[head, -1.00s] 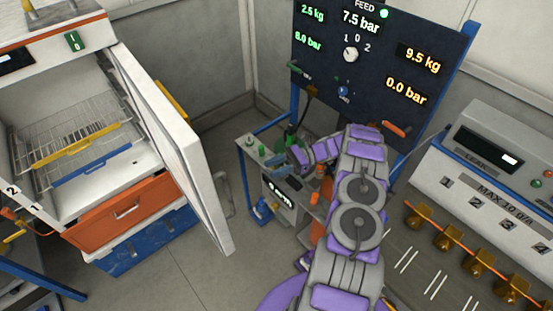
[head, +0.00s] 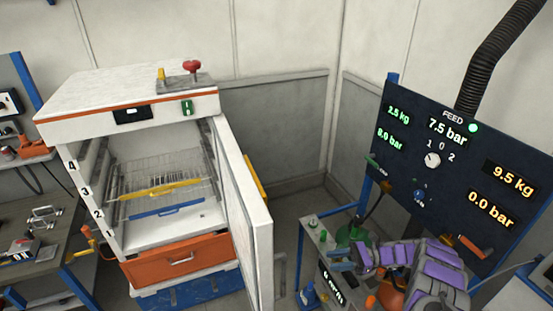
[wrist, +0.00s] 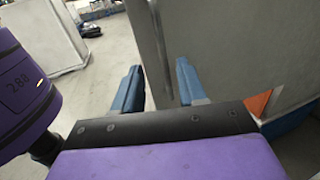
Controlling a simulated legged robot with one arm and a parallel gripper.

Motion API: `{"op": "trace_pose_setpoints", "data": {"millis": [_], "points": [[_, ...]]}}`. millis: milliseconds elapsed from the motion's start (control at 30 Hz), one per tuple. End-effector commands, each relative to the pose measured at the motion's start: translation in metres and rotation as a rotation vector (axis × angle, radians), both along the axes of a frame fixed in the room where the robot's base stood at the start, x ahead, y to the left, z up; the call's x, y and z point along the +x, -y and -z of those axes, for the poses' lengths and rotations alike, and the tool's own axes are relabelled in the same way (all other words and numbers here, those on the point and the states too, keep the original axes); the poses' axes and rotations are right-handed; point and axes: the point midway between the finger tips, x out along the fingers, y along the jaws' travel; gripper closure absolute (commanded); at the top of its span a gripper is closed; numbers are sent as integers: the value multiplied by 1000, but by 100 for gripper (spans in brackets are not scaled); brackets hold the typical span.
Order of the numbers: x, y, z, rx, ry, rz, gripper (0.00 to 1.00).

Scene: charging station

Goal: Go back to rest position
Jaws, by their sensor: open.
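My gripper (wrist: 158,82) has two blue fingers, set apart with nothing between them. In the head view my gripper (head: 346,260) is at the lower right, at the end of my folded purple and grey arm, beside the small bench under the dark display panel (head: 440,180). The arm's base side runs out of the bottom edge. In the wrist view a grey upright panel (wrist: 220,50) fills the space beyond the fingers; I cannot tell how far off it is.
The white cabinet (head: 130,100) stands at left with its door (head: 245,210) swung open toward the bench. An orange drawer (head: 180,262) is below its racks. A workbench (head: 40,255) with tools is at far left. Bare floor (wrist: 105,60) shows left of the fingers.

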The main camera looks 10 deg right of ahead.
Motion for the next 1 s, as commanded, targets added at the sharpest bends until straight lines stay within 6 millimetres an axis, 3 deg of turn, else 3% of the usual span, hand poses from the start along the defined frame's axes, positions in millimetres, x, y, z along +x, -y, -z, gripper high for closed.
{"op": "trace_pose_setpoints", "data": {"millis": [233,567,1000], "points": [[4,-15,-9,-76,6,-55,59],[-4,-65,-38,-303,51,-222,59],[-50,-129,-77,-585,183,-467,59]]}}
